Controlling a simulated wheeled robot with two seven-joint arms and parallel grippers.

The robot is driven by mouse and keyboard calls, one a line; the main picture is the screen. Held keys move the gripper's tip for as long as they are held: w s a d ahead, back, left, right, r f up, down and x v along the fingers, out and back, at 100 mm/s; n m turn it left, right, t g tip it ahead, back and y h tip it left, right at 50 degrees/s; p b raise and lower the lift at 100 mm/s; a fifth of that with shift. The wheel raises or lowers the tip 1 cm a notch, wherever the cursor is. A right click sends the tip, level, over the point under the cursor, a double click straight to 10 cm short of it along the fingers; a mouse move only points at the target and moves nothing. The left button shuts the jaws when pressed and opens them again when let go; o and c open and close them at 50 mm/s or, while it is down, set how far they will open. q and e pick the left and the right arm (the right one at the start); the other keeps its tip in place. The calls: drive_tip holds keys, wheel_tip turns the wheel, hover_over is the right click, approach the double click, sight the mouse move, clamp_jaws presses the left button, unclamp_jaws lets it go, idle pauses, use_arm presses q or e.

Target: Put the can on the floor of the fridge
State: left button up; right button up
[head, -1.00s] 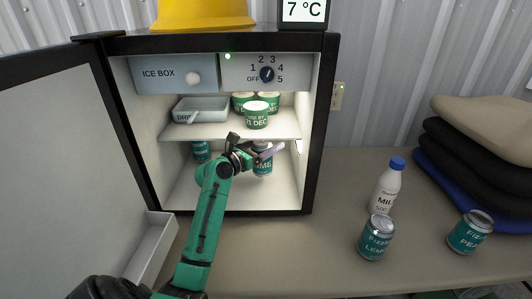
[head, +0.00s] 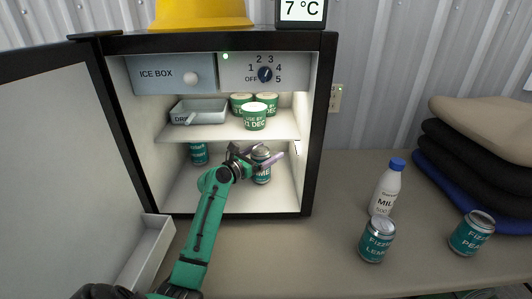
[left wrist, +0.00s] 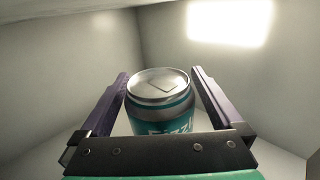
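A teal can with a silver top (head: 261,175) stands upright at the lower right inside the open fridge (head: 319,130), on or very near its floor (head: 225,195). Its label is partly hidden; "ME" shows. My left gripper (head: 262,158) is around the can's upper part. In the left wrist view the can (left wrist: 160,108) stands between the two fingers (left wrist: 160,75), with a narrow gap on each side, so the gripper looks open. My right gripper is not in view.
Another teal can (head: 198,153) stands at the back left of the fridge floor. The shelf above (head: 225,133) holds a tray (head: 199,112) and several green tubs (head: 254,118). The door (head: 50,180) is open. Two cans (head: 377,242) (head: 472,234) and a milk bottle (head: 386,190) stand on the table.

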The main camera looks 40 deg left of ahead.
sight(254, 159)
use_arm(q)
drive_tip(key=s, duration=0.5)
drive_tip(key=s+a, duration=0.1)
drive_tip(key=s, duration=0.1)
drive_tip(key=shift+s+r, duration=0.2)
drive_tip(key=shift+s, duration=0.05)
drive_tip(key=shift+f, duration=0.1)
